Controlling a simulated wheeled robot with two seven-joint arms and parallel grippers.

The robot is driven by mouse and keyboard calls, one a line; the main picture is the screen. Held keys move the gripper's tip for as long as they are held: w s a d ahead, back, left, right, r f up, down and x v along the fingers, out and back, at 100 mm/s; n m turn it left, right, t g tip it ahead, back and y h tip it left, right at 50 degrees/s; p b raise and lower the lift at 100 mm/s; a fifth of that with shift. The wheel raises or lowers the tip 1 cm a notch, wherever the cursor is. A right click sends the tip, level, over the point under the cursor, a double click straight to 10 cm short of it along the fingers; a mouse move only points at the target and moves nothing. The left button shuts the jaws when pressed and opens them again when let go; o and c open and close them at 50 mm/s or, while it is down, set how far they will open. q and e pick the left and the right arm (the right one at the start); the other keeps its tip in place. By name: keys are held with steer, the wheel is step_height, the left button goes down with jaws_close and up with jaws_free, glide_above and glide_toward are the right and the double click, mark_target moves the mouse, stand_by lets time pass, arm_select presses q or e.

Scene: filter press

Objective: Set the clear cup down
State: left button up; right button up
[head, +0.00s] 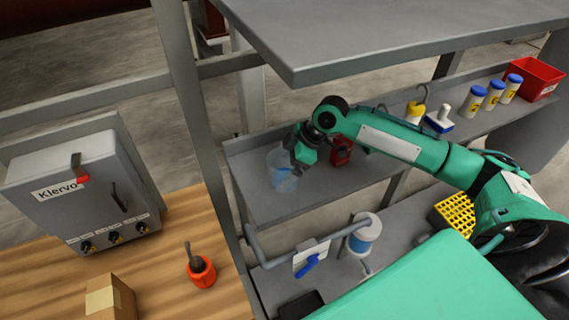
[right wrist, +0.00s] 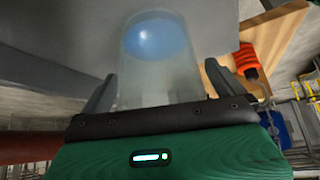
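The clear cup (head: 283,172) is at the left end of the grey middle shelf (head: 262,208) in the head view, with something blue low in it. My right gripper (head: 292,163) is at the cup's right side. In the right wrist view the cup (right wrist: 158,75) stands between the two fingers, one close against each side, and its blue part shows at the far end. The gripper looks shut on the cup. I cannot tell whether the cup's base touches the shelf. My left gripper is out of view.
A red container (head: 341,152) stands just right of the gripper. White bottles with blue lids (head: 472,101) and a red bin (head: 535,79) are farther right. A grey upper shelf (head: 400,35) overhangs. A pipe with a blue-handled valve (head: 310,262) lies below.

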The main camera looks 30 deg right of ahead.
steer(key=shift+r, duration=0.1)
steer(key=b+v, duration=0.2)
steer(key=v, duration=1)
stand_by(0.4)
